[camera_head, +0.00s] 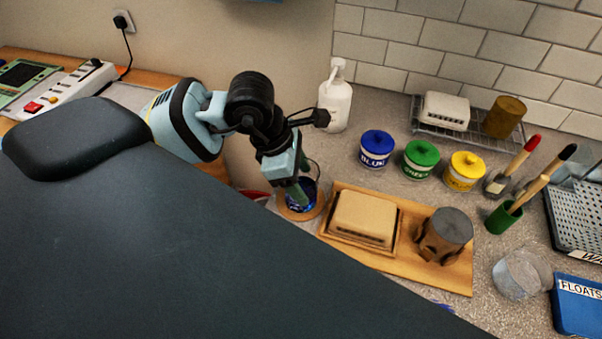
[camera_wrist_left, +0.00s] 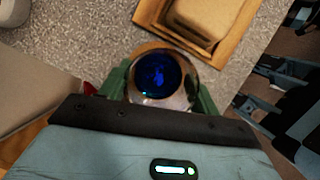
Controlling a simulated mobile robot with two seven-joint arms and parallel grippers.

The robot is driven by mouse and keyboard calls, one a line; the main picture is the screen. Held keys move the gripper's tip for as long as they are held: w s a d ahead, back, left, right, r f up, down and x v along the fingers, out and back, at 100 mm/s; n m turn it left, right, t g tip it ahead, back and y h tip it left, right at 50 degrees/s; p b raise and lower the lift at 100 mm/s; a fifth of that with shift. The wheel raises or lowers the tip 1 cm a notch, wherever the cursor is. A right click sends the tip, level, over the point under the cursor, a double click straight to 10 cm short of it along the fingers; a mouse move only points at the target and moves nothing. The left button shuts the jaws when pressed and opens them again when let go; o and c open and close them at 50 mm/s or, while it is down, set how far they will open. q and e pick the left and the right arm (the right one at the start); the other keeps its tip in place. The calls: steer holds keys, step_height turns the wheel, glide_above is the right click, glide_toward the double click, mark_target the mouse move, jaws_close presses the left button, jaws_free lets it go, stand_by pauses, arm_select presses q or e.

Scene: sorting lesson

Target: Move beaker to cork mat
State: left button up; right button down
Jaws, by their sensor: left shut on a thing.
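A clear glass beaker (camera_head: 309,190) with dark blue contents stands over the round tan cork mat (camera_head: 290,214), left of the wooden tray. My left gripper (camera_head: 298,190) comes down on it from above and is shut on it. In the left wrist view the beaker (camera_wrist_left: 160,76) sits between the green fingers of my left gripper (camera_wrist_left: 163,88). The beaker looks upright. I cannot tell whether its base touches the mat.
A wooden tray (camera_head: 405,262) with a beige block (camera_head: 363,218) and a brown cylinder (camera_head: 446,233) is close on the right. A white bottle (camera_head: 336,98) stands behind. Blue (camera_head: 376,148), green (camera_head: 421,157) and yellow (camera_head: 465,170) jars stand farther right. A clear glass vessel (camera_head: 520,274) is at the right.

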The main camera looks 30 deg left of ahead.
arm_select(q)
steer(key=o, duration=1.1)
steer(key=shift+a+f, duration=0.1)
steer(key=shift+r, duration=0.4)
steer(key=v, duration=1.1)
steer(key=shift+r, duration=0.3)
steer(key=shift+a, duration=0.15)
